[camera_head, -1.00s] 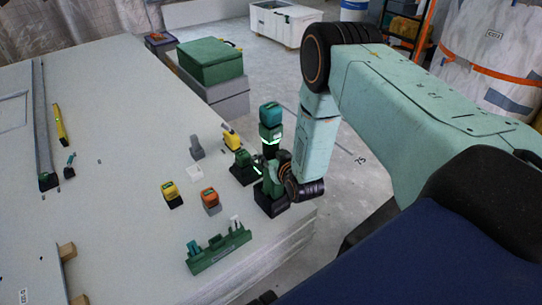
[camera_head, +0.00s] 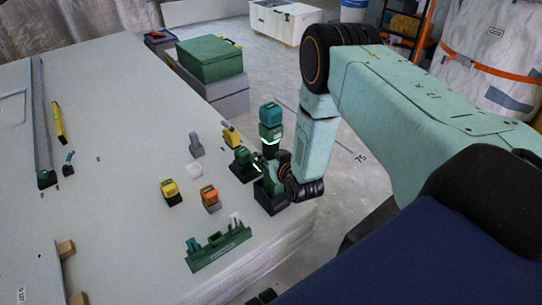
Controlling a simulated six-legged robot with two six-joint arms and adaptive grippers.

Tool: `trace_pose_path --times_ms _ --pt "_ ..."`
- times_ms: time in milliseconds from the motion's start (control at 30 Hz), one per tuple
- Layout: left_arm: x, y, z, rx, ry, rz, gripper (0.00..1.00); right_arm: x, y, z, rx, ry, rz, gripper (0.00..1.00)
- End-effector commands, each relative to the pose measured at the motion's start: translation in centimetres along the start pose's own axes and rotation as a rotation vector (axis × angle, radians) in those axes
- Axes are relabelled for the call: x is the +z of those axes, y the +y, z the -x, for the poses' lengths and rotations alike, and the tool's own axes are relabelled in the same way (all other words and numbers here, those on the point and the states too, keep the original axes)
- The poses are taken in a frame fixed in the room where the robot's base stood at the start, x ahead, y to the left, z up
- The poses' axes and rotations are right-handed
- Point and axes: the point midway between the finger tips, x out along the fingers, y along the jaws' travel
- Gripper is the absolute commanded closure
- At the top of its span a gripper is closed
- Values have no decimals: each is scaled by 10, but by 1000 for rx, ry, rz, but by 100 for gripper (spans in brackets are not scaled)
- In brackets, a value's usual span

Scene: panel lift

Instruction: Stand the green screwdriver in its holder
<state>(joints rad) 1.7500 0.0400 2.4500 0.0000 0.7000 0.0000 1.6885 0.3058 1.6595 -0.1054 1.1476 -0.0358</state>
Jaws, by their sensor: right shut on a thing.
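My right gripper (camera_head: 258,168) is at the right edge of the table, low over the top, and partly hidden by its own wrist. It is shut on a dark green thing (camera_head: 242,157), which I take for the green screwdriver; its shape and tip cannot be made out. A dark green holder (camera_head: 220,254) with lettering on its front stands at the near right table edge. A teal piece (camera_head: 193,245) and a pale piece (camera_head: 235,220) stand up in it. The gripper is behind the holder and to its right, apart from it. My left gripper is not in view.
Another yellow thing (camera_head: 230,134) and a grey one (camera_head: 196,144) stand behind. A green box (camera_head: 210,61) is beyond the table. The table's middle is clear.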

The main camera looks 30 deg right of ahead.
Motion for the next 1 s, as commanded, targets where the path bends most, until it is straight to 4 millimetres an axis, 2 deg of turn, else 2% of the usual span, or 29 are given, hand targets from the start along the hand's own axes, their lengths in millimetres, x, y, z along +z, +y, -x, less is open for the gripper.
trace_pose_path --times_ms 600,1000 --pt "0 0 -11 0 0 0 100 9 0 -6 0 9 0 100" --pt "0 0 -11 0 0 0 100 10 0 -7 0 9 0 100"
